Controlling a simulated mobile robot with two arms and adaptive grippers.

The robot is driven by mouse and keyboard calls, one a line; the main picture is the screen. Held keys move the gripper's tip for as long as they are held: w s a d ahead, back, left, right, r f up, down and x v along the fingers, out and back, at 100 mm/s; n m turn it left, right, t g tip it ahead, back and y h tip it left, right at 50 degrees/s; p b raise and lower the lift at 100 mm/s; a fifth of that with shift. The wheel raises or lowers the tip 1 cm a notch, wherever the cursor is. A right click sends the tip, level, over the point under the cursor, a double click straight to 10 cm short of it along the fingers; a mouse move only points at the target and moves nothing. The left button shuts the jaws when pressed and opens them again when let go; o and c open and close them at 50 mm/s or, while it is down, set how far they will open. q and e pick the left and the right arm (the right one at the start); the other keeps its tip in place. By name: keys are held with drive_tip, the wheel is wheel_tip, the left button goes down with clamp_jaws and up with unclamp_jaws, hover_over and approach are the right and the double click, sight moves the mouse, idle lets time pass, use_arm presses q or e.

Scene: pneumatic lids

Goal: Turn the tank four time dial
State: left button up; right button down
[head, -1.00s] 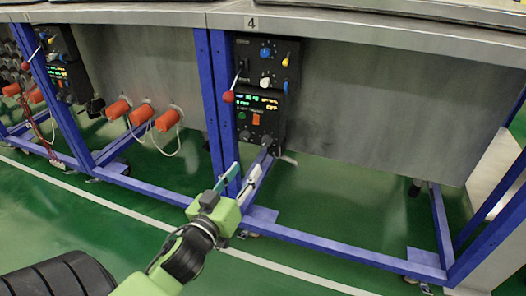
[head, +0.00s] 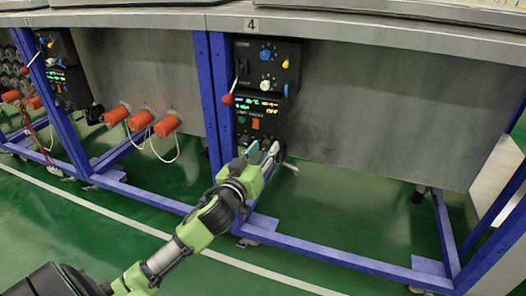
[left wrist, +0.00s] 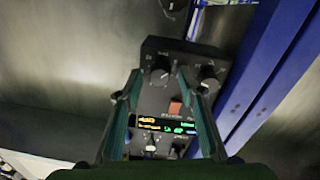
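The tank four control panel (head: 259,120) hangs under the bench beside a blue post. Its lower box has lit displays, an orange switch (head: 255,124) and two black dials along its bottom edge. In the left wrist view the panel appears turned over, with one dial (left wrist: 160,72) at left and another dial (left wrist: 208,75) at right. Their labels are too small to read. My left gripper (head: 262,150) is open at the panel's bottom. In the left wrist view its fingertips (left wrist: 160,76) stand either side of the left-hand dial; contact cannot be told. My right gripper is out of view.
A red-tipped lever (head: 228,99) sticks out left of the panel. Blue posts and a low blue rail (head: 330,253) frame the bench. The green floor in front is open.

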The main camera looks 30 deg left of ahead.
use_arm(q)
clamp_jaws()
drive_tip(key=shift+r, duration=0.1)
